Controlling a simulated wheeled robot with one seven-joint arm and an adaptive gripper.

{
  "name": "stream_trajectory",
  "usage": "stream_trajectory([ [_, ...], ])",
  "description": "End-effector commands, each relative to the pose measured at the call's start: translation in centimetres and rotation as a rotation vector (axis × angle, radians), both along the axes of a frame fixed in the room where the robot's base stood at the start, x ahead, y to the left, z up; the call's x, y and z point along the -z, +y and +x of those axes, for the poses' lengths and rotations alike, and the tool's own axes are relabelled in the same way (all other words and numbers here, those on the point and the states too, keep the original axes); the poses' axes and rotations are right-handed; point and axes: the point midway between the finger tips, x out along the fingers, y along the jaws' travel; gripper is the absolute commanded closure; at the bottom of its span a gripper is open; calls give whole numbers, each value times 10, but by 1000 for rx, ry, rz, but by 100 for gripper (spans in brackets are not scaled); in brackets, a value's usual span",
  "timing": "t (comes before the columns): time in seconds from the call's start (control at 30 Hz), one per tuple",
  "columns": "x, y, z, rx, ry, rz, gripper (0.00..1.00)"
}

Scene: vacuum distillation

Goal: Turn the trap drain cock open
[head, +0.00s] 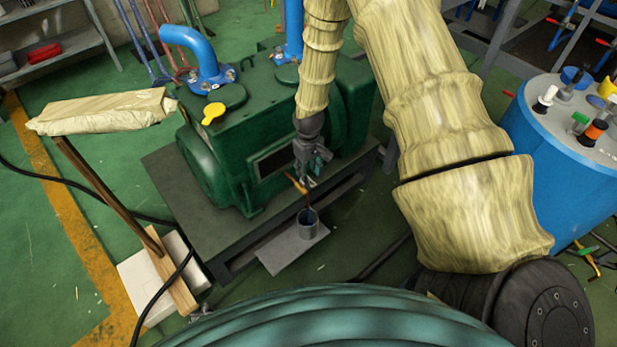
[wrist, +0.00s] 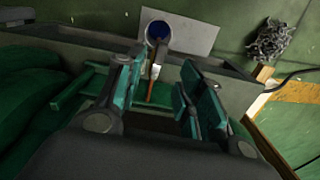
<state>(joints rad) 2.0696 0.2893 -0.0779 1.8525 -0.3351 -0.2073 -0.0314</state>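The trap drain cock is a small part with an orange-brown lever (head: 297,185) low on the front of the green pump (head: 262,130). In the wrist view the lever (wrist: 151,88) shows between my fingers, with a pale metal part at its far end. My gripper (head: 305,175) points down at the cock from above. In the wrist view my gripper (wrist: 160,88) is open, with a gap visible on both sides of the lever. A small grey cup (head: 307,223) stands below the cock. The cup (wrist: 157,33) has dark blue inside.
The cup stands on a grey plate (head: 290,250) beside the pump's dark base (head: 170,180). A wooden stand with a wrapped top (head: 100,110) is at left, with a black cable by it. A blue drum (head: 560,165) is at right. Steel wool (wrist: 271,40) lies on the floor.

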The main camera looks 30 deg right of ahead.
Motion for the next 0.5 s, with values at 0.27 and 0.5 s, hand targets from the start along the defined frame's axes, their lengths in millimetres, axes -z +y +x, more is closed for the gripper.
stream_trajectory([
  [0.27, -34, 0, 0, 0, -1, 0, 62],
  [0.5, -44, 0, 0, 0, 1, 0, 62],
])
